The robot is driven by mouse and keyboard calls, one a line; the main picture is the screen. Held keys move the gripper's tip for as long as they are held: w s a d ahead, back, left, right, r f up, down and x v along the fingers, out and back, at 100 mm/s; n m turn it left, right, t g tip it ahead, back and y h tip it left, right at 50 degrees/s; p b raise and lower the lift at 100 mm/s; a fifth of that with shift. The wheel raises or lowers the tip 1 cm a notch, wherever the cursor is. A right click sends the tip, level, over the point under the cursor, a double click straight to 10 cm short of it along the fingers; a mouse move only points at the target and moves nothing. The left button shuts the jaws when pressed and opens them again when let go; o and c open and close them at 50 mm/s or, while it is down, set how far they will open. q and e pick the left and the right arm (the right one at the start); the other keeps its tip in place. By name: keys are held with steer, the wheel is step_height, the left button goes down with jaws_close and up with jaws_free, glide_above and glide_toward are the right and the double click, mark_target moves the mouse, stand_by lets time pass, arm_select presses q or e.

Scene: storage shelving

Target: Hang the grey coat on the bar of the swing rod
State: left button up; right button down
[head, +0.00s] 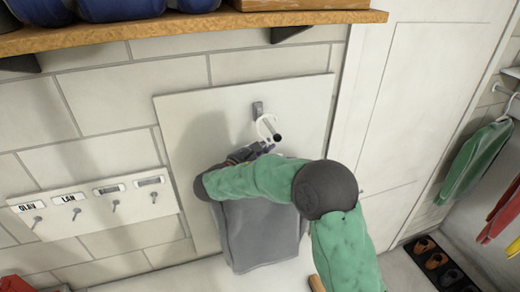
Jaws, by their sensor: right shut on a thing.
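The grey coat (260,235) hangs upright in front of the pale wall board, below my right arm. Its white hanger hook (265,122) rises above the coat. The swing rod (258,108) has a grey bracket on the board, and its dark round end (277,138) points towards me. The hook overlaps the rod in the picture; I cannot tell whether it rests on it. My right gripper (256,149) is shut at the coat's top, just below the rod, its fingers partly hidden by my forearm. My left gripper is out of view.
A wooden shelf (180,32) with blue items juts out above. A labelled peg board (92,206) is on the wall at left. A white door (415,100) stands to the right. Green and red garments (475,160) hang at far right above a dark shoe mat (440,268).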

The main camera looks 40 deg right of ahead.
steer(key=shift+s+d+r, duration=0.1)
steer(key=shift+s+d, duration=0.05)
steer(key=shift+d, duration=0.2)
steer(key=shift+d+f, duration=0.1)
steer(key=shift+f, duration=0.1)
steer(key=shift+f+b, duration=0.7)
steer(key=shift+f, duration=0.1)
steer(key=c, duration=1.2)
jaws_free()
steer(key=shift+f, duration=0.25)
steer(key=v, duration=1.2)
steer(key=shift+r, duration=0.2)
